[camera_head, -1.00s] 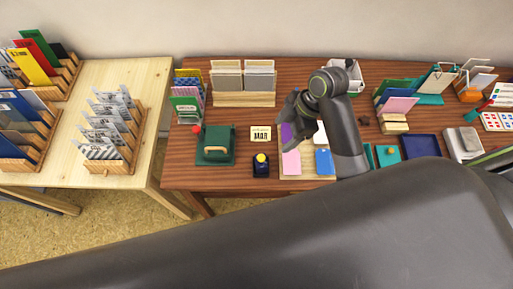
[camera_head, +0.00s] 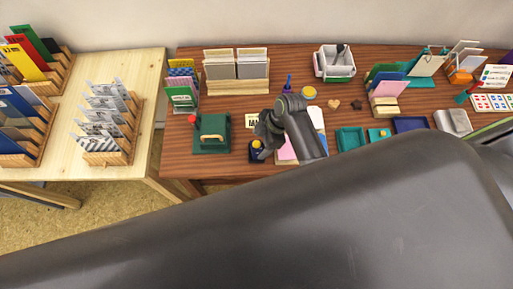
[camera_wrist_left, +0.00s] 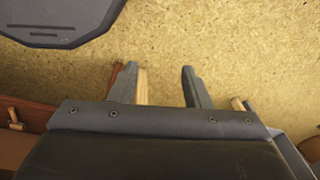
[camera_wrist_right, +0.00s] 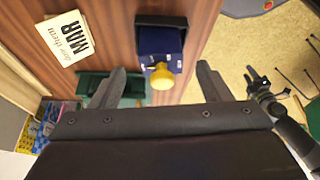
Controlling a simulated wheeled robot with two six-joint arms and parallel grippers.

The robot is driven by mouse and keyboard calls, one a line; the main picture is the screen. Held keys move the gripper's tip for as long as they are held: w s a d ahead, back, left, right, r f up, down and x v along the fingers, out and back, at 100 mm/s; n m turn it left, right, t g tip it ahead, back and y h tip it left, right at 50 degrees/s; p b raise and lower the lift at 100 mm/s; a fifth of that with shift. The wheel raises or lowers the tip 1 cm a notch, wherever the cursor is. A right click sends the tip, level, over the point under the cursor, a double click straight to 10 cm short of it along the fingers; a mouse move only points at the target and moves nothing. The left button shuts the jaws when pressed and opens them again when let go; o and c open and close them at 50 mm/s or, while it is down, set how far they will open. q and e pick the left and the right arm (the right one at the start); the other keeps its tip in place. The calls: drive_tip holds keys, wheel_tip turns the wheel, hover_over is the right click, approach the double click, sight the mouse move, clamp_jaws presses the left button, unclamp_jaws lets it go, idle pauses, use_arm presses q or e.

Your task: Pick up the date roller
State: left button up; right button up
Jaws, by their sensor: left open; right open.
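The thing I take as the date roller is a dark blue block with a yellow knob and small white markings. In the head view the date roller (camera_head: 256,156) stands at the front of the brown desk, partly hidden by my right gripper (camera_head: 264,142). In the right wrist view the date roller (camera_wrist_right: 163,47) lies ahead between the two open fingers (camera_wrist_right: 160,72), its knob toward me. The fingers look apart from it. My left gripper (camera_wrist_left: 155,72) is open and empty above the tan floor, away from the desk.
Pink and blue pads lie on a board (camera_head: 285,162) to the right. Card racks (camera_head: 237,86) stand behind. A pale table (camera_head: 150,105) is further left.

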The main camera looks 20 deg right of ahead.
sight(256, 150)
drive_tip(key=shift+p+x, duration=0.3)
drive_tip(key=shift+x, duration=1.7)
drive_tip(key=c, duration=1.3)
